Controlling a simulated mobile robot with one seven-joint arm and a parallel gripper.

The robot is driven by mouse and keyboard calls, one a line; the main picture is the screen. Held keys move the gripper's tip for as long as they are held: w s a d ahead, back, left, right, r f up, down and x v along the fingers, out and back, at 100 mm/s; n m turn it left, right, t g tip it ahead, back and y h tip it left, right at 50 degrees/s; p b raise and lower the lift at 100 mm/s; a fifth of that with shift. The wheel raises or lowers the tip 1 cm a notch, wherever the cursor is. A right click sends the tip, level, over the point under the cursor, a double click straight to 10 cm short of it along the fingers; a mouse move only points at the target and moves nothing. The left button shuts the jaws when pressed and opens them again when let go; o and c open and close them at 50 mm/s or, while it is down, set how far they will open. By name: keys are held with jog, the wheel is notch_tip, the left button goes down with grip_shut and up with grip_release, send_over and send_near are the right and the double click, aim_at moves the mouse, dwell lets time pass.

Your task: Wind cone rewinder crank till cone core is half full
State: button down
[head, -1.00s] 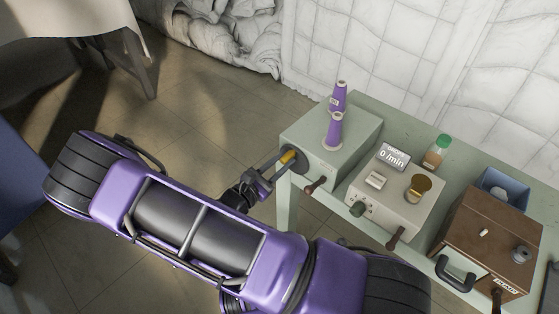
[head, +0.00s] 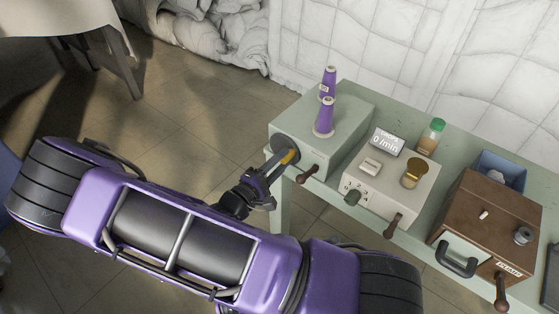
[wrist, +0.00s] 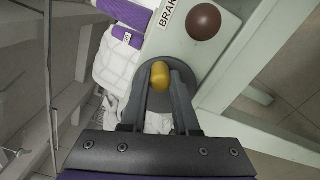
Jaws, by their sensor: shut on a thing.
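The cone rewinder (head: 345,122) is a pale green box at the table's left end. Two purple thread cones stand on top, a back cone (head: 328,84) and a front cone (head: 324,118). I cannot tell how full either core is. A dark round crank disc (head: 280,148) sits on its left face, with a yellow crank handle (head: 289,157). My gripper (head: 284,160) is shut on this handle. In the wrist view the yellow handle (wrist: 160,75) shows between the fingertips, in front of the disc. A brown brake knob (wrist: 204,21) is beside it.
Right of the rewinder stand a beige box (head: 378,198) with a display reading 0 /min, a green-capped bottle (head: 431,137), a brown box (head: 480,225) and a blue bin (head: 515,166). A quilted white wall (head: 380,45) is behind. Open floor lies left.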

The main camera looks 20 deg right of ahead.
jog(key=m, duration=0.1)
jog(key=f+m+b, duration=0.1)
jog(key=m+b, duration=0.1)
jog(key=shift+s+d+f+m, duration=0.15)
jog(key=shift+s+f+m, duration=0.15)
jog(key=shift+m, duration=0.1)
jog(key=m+b, duration=0.2)
jog(key=shift+f+m, duration=0.4)
jog(key=m, duration=0.1)
jog(key=m+b, duration=0.1)
jog(key=shift+f+m, duration=0.3)
jog(key=shift+f, duration=0.05)
jog(key=shift+w+a+f+m, duration=0.35)
jog(key=shift+w+f+m, duration=0.15)
jog(key=shift+m, duration=2.05)
jog(key=shift+w+a+f+m, duration=0.4)
jog(key=shift+w+f+m, duration=0.1)
jog(key=shift+m, duration=2.1)
jog(key=shift+w+a+f+m, duration=0.4)
jog(key=shift+w+m, duration=0.1)
jog(key=shift+m, duration=2.05)
jog(key=c, duration=0.7)
grip_release()
jog(key=shift+d, duration=0.1)
